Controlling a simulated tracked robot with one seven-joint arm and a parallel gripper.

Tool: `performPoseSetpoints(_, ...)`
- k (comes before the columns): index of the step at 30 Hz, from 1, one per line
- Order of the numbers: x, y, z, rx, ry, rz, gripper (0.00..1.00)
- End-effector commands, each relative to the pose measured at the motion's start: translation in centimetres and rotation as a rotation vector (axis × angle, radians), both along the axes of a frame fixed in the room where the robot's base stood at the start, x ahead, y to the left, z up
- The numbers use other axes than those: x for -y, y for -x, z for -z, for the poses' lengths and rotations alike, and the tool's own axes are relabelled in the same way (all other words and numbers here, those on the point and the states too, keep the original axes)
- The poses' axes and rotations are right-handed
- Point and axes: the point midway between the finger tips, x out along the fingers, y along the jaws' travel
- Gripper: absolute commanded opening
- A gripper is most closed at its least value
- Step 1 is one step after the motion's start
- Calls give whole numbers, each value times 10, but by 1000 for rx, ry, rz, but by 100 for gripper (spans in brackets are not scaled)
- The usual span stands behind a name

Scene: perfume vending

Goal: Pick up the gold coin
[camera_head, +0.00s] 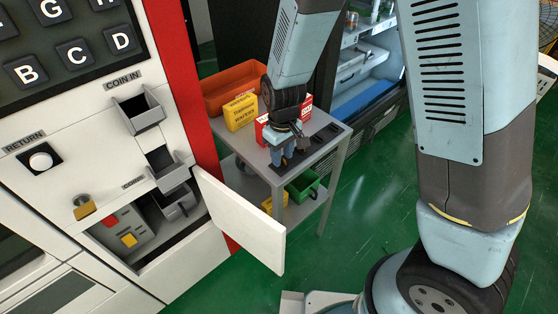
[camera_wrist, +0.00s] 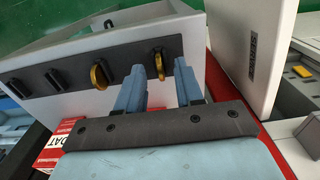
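Two gold coins stand upright in slots of a black strip (camera_wrist: 128,66) on the grey cart top in the wrist view. One gold coin (camera_wrist: 157,62) shows between my gripper's fingertips (camera_wrist: 158,72); the other gold coin (camera_wrist: 99,75) is left of the fingers. My gripper is open, its two blue fingers apart with the coin in the gap; I cannot tell whether they touch it. In the head view my gripper (camera_head: 284,154) points down over the cart, and I cannot make out the coins there.
The grey cart (camera_head: 336,140) also carries an orange bin (camera_head: 232,86), a yellow box (camera_head: 241,112) and a red box (camera_head: 306,108). A green bin (camera_head: 302,187) is on its lower shelf. The vending machine's open white door (camera_head: 240,220) stands close to the cart's left side.

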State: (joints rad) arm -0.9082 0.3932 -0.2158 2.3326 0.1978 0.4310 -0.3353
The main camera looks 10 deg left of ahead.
Motion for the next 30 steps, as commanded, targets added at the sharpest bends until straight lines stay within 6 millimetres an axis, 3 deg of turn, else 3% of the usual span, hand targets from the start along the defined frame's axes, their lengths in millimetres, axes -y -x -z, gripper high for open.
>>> performPoseSetpoints(12,0,0,0,0,0,0,0)
performPoseSetpoints(30,0,0,-7,1,-1,-1,0)
